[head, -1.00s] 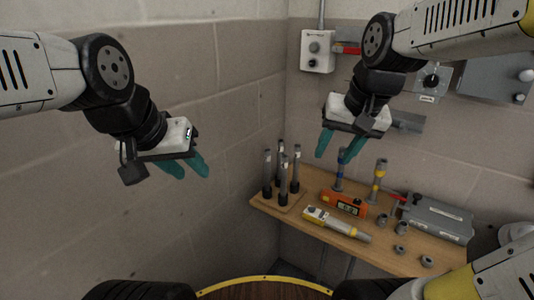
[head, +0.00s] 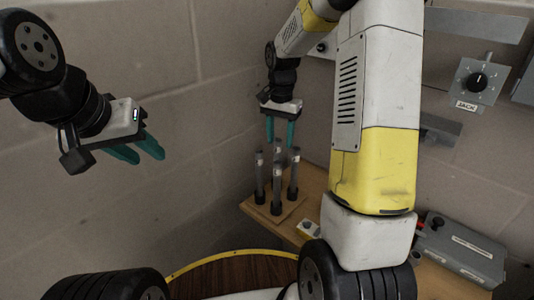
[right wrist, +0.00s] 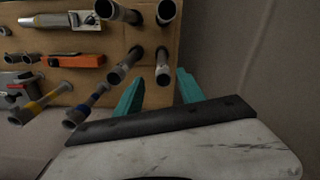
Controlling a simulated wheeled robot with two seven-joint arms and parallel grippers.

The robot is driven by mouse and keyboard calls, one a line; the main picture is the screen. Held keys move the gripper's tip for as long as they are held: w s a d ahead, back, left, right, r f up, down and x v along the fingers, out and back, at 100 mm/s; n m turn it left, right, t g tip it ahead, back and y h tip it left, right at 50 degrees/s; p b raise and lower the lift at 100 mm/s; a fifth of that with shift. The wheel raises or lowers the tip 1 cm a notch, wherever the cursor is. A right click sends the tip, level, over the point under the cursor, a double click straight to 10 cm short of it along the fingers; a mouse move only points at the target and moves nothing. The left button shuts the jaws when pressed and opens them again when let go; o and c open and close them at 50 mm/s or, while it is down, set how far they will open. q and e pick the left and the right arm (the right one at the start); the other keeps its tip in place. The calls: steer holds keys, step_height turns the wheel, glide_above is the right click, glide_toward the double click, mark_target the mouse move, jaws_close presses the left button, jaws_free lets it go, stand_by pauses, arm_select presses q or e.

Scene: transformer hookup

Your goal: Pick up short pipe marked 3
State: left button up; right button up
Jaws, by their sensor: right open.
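Several grey short pipes with dark lower ends stand upright in a wooden stand (head: 270,214) on the table's left end. I see a left one (head: 259,180), a front one (head: 276,190) and a right one (head: 293,178) in the head view. The marks on their pale bands are too small to read, so I cannot tell which is 3. My right gripper (head: 281,142) is open and empty, pointing down just above the rear pipes. In the right wrist view, two pipes (right wrist: 123,68) (right wrist: 162,66) show close to its fingertips. My left gripper (head: 150,157) is open and empty, far left.
Walls stand close behind. My right arm hides the table's middle in the head view.

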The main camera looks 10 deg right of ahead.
mark_target(277, 151)
steer(key=f, duration=0.5)
steer(key=shift+a+f, duration=0.1)
steer(key=shift+a, duration=0.25)
jaws_close()
stand_by(1.0)
